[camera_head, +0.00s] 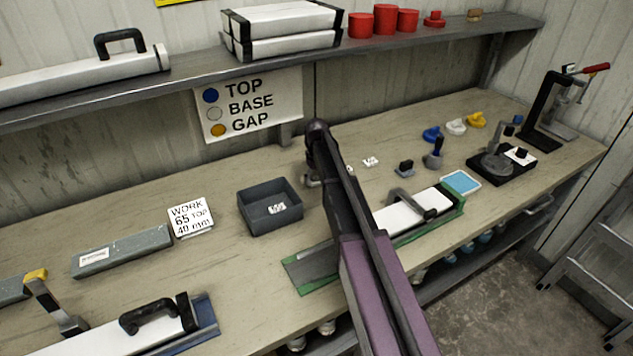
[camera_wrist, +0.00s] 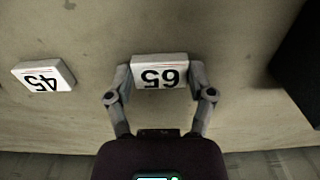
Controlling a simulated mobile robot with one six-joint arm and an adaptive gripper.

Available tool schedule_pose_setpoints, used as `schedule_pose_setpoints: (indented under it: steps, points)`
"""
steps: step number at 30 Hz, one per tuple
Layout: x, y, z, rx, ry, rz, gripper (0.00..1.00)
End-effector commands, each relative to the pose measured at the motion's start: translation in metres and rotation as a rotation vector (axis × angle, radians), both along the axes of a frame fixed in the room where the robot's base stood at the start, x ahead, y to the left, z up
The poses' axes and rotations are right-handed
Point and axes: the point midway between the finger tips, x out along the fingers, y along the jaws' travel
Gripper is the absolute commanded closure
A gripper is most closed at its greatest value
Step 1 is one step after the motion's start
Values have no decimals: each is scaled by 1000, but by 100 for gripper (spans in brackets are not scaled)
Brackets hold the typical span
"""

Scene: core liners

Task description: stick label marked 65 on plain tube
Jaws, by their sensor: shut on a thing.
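My gripper (camera_wrist: 160,80) is shut on the white label marked 65 (camera_wrist: 160,72), with one finger at each side, in the wrist view. The label lies flat at the table surface, its number upside down in this view. A label marked 45 (camera_wrist: 43,76) lies to its left. A white tube (camera_head: 400,217) lies in a green-edged cradle, partly behind my arm. Another white tube (camera_head: 110,340) lies in a blue cradle at the front left. I cannot tell which is plain.
A grey bin (camera_head: 258,222) with a small white label inside stands left of my arm. A card (camera_head: 190,217) reads WORK 65 TOP 40 mm. Blue, white and yellow pieces (camera_head: 455,127) and a black stand (camera_head: 545,120) are at the right. A shelf (camera_head: 200,83) runs above the bench.

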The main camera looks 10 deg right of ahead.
Motion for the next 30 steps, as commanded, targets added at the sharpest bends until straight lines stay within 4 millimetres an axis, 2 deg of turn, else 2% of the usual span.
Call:
schedule_pose_setpoints:
  steps: [30]
  points:
    - [0, 0, 56, 0, 0, 0, 69]
